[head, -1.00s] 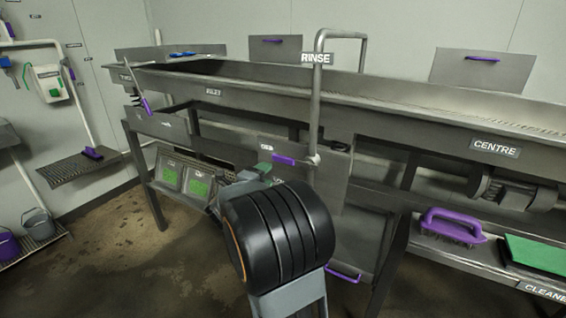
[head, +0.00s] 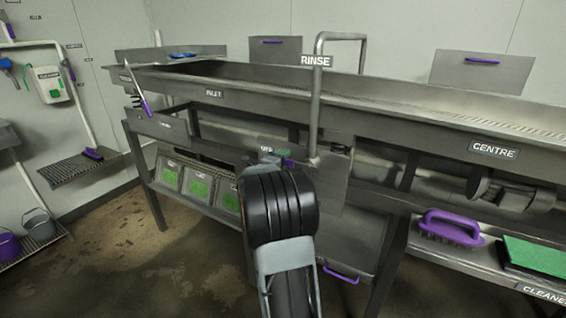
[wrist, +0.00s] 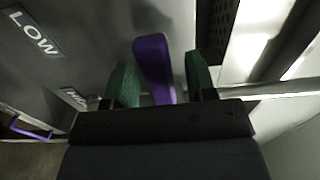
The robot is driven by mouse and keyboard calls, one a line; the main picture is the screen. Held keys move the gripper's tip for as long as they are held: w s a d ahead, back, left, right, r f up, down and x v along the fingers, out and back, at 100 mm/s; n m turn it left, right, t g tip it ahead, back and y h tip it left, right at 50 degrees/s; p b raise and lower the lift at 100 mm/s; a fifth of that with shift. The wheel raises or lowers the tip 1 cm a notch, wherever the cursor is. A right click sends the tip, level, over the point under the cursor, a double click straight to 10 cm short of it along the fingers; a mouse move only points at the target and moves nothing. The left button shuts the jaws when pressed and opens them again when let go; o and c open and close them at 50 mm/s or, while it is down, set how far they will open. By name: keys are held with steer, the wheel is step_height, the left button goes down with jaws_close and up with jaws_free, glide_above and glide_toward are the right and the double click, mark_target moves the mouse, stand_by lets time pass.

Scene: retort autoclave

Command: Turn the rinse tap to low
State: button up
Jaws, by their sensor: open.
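The rinse tap is a tall grey bent pipe (head: 316,105) with a RINSE sign, rising at the near edge of the metal trough. Its purple handle (wrist: 152,65) lies between my gripper's two green fingers in the wrist view. My gripper (wrist: 160,78) is open around the handle, with a gap showing on the right side; whether the left finger touches is unclear. A LOW label (wrist: 35,34) is on the grey panel to the left, with a second, partly hidden label below it. In the head view my arm and gripper hide most of the handle.
The trough (head: 420,109) runs across the view, with a CENTRE label at right. A purple brush (head: 450,227) and a green pad (head: 540,257) are on the lower right shelf. Green-marked panels (head: 198,186) stand under the trough at left. Floor at lower left is open.

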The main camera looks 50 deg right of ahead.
steer(key=shift+c, duration=0.3)
jaws_close()
steer(key=shift+s, duration=0.1)
